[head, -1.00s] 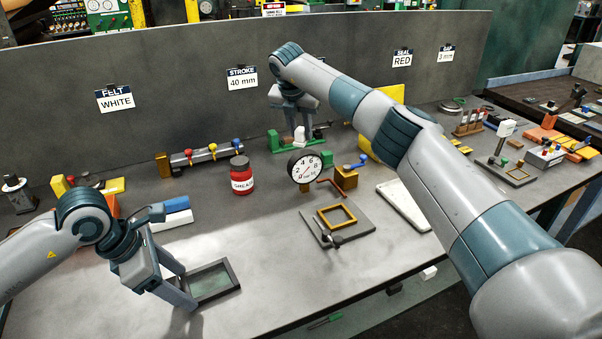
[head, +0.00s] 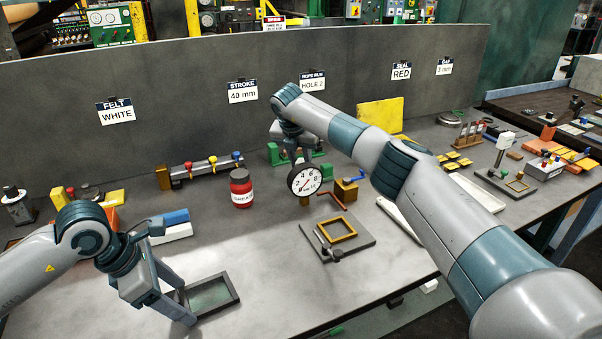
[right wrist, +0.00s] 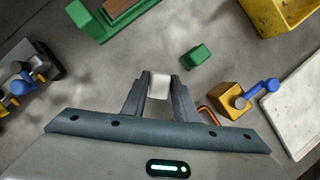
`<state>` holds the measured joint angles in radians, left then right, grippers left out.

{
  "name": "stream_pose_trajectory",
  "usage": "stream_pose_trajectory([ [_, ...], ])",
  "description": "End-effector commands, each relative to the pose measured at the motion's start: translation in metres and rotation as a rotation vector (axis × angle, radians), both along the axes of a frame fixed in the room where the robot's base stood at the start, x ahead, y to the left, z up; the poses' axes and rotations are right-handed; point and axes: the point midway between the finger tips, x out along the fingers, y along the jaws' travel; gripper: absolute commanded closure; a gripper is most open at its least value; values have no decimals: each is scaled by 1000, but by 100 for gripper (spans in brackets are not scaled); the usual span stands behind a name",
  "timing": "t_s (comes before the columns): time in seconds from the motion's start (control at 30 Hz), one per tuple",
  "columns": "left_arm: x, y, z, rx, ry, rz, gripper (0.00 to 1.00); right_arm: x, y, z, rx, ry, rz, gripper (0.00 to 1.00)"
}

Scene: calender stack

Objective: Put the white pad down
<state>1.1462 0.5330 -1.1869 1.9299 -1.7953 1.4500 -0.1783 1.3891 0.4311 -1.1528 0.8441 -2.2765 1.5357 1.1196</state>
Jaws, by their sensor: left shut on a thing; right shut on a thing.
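The white pad (right wrist: 159,86) is a small pale block between the fingertips of my right gripper (right wrist: 159,82), which is shut on it. In the right wrist view it is over grey tabletop, between a green fixture (right wrist: 124,18) and a small green block (right wrist: 197,56); its height is unclear. In the head view my right gripper (head: 297,152) points down behind the dial gauge (head: 305,180), which hides the pad. My left gripper (head: 188,303) is shut on the near left edge of a dark framed tray (head: 235,287).
A red grease pot (head: 241,190) stands left of the gauge. A brass block with a blue lever (right wrist: 228,98) and a white tray (right wrist: 300,112) are at right. A yellow bin (right wrist: 282,14) is at the far side. The grey panel (head: 220,70) stands behind.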

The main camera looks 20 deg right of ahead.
Motion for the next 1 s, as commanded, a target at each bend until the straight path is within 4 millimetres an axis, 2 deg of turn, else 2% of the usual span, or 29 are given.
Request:
stream_pose_trajectory([
  [0.27, 0, 0, 0, 0, 0, 0, 60, 0, 0, -2, 0, 0, 0, 99],
  [0.6, 0, 0, 0, -1, 0, 0, 60, -1, 0, -36, -1, 2, -1, 99],
  [1.0, 0, 0, 0, 0, 0, 0, 60, 0, 0, -39, -1, 1, 0, 99],
])
